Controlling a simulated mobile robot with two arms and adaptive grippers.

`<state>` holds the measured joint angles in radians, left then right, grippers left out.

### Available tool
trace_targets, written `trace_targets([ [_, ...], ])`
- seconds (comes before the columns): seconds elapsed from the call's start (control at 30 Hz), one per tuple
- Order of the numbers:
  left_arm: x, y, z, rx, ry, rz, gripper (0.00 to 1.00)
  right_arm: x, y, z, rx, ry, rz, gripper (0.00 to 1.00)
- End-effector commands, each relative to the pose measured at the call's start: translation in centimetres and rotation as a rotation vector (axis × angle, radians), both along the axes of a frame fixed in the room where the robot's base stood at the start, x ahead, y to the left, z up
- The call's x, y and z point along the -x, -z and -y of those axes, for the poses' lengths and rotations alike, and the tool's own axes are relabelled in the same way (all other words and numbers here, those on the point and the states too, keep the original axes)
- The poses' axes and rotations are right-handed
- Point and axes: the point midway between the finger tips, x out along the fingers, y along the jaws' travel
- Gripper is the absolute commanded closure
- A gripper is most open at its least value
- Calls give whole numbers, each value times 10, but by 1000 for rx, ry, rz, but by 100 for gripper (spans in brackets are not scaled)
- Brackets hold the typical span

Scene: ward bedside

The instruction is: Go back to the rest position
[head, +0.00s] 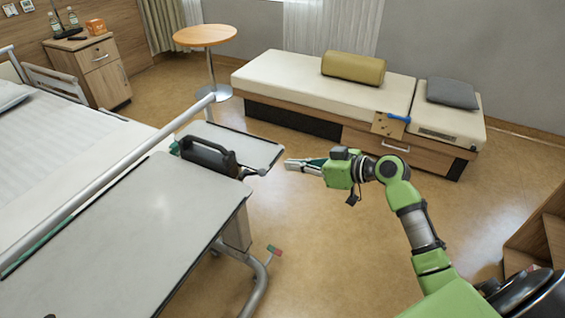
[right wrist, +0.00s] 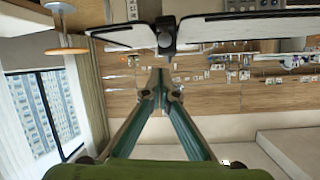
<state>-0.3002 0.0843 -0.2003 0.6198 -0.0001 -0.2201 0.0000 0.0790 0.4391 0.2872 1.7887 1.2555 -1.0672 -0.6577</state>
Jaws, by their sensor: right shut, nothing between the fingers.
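My right gripper (head: 290,164) reaches in from the right on its green arm in the head view, pointing left in the open space just right of the overbed table. In the right wrist view its two fingers meet at the tips (right wrist: 160,74), shut with nothing between them. A dark handled object (head: 207,157) is at the far edge of the overbed table (head: 150,225), left of the gripper and apart from it. My left gripper is in neither view.
A bed (head: 45,135) is at the left. A bench (head: 300,82) with a yellow bolster (head: 353,68) and grey pillow (head: 452,93) stands at the back. A round table (head: 205,36) and bedside cabinet (head: 100,72) are behind. The floor (head: 345,240) below my right arm is clear.

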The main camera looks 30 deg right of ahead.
Motion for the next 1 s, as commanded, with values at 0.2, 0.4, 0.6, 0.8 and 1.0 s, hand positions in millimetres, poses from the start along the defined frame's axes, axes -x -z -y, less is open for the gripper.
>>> trace_targets([
  [0.2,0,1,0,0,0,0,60,4,-1,2,-1,-1,1,100],
  [0.4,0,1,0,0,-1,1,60,4,-1,2,-1,-1,2,100],
  [0.6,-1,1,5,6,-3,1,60,4,1,3,-1,2,-2,100],
  [0.8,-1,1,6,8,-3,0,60,3,68,14,-12,91,-121,100],
  [1.0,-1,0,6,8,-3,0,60,33,213,30,18,264,-360,100],
])
